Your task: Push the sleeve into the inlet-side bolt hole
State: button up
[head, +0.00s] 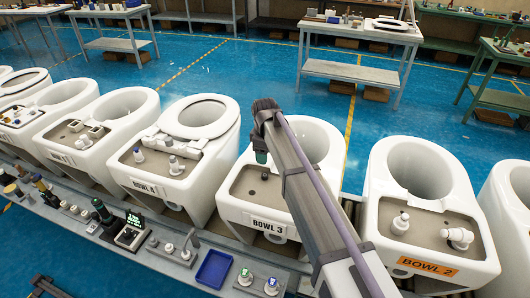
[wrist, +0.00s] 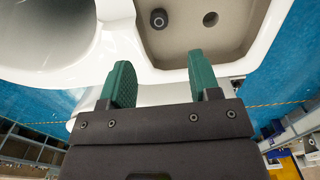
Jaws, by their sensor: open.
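A short black sleeve (wrist: 159,18) with a round opening stands in the grey recessed deck (wrist: 182,48) of a white bowl in the wrist view. I cannot tell how deep it sits. An empty bolt hole (wrist: 210,19) shows to its right. In the head view the small dark sleeve (head: 265,176) is on the deck of the bowl marked BOWL 3 (head: 267,225). My gripper (wrist: 160,62) is open, its two green fingers apart with nothing between them. The fingertips are near the deck's rim, short of the sleeve. In the head view my arm hides part of the bowl.
White bowls stand in a row on the conveyor, with BOWL 4 (head: 143,186) to the left and BOWL 2 (head: 428,264) to the right. A blue tray (head: 213,269) and several fittings lie on the front ledge. Blue floor and workbenches (head: 358,72) are behind.

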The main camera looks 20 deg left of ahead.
aim_at(265, 175)
notch_tip(265, 175, down, 3)
jog(key=n+b, duration=0.1)
jog(key=b, duration=0.1)
jog(key=shift+r+b, duration=0.2)
jog(key=shift+b, duration=0.1)
jog(key=c, duration=0.3)
jog(key=shift+w+f+n, duration=0.1)
jog(key=shift+n, duration=0.2)
jog(key=shift+c, duration=1.6)
jog(key=shift+f, duration=0.1)
jog(key=shift+c, duration=0.8)
notch_tip(265, 175, down, 6)
jog(key=b, duration=0.6)
grip_shut()
jog(key=shift+r, duration=0.25)
